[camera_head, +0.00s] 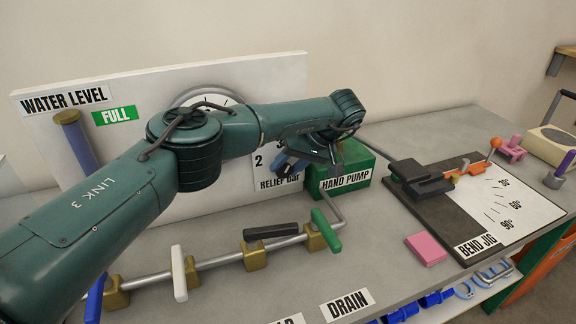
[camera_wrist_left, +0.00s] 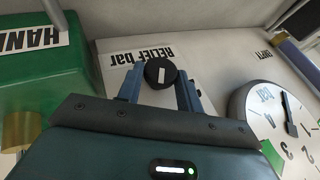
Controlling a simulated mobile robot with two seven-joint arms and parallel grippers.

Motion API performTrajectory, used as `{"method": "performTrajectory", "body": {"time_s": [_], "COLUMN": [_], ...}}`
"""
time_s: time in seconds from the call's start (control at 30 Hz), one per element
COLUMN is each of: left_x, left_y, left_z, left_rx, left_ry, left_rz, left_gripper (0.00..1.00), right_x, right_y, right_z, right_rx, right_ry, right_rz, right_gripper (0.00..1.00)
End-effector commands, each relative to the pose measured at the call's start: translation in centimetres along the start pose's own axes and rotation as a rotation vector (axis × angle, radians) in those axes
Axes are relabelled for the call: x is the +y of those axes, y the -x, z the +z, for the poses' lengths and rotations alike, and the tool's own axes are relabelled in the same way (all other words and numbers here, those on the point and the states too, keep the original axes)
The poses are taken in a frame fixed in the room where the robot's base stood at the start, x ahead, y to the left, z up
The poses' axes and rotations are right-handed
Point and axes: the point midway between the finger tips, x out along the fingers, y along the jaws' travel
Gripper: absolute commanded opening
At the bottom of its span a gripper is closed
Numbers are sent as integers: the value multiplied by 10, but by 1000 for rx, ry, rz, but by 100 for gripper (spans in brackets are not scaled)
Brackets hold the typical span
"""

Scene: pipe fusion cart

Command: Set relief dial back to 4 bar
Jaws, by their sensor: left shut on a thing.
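The relief dial is a round black knob with a white pointer line (camera_wrist_left: 160,73) on the white panel. The panel's RELIEF bar label shows in the head view (camera_head: 280,184), with a 2 and part of a 3 above it. My left gripper (camera_head: 291,165) reaches across to the panel. In the left wrist view, its two blue fingers (camera_wrist_left: 160,88) stand on either side of the knob, shut on it. In the head view the gripper and wrist hide the knob and most of the scale, so I cannot read its setting. My right gripper is not in view.
The green hand pump box (camera_head: 345,170) stands close right of the gripper. A round pressure gauge (camera_wrist_left: 286,122) is on the panel, partly behind my arm in the head view. A pipe with colored valve handles (camera_head: 215,262) runs in front. The bend jig (camera_head: 465,195) lies right.

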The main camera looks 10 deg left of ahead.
Motion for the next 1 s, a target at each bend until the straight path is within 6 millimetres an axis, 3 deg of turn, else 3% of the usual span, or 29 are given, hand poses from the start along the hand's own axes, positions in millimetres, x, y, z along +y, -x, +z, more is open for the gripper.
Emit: {"method": "performTrajectory", "body": {"time_s": [0.1,0.13,0.4,0.73,0.87,1.0], "left_x": [0,0,0,0,1,1], "left_y": [1,1,0,7,28,61], "left_z": [-1,-1,-1,0,0,0], "left_rx": [3,3,2,2,4,5], "left_ry": [0,0,0,1,1,2], "left_rz": [1,1,1,2,4,4], "left_gripper": [13,37,57,57,57,57], "right_x": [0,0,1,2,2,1], "right_y": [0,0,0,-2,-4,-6], "right_z": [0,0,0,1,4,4], "right_rx": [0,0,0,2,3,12], "right_ry": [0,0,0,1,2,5], "right_rz": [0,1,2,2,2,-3], "right_gripper": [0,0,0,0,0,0]}}
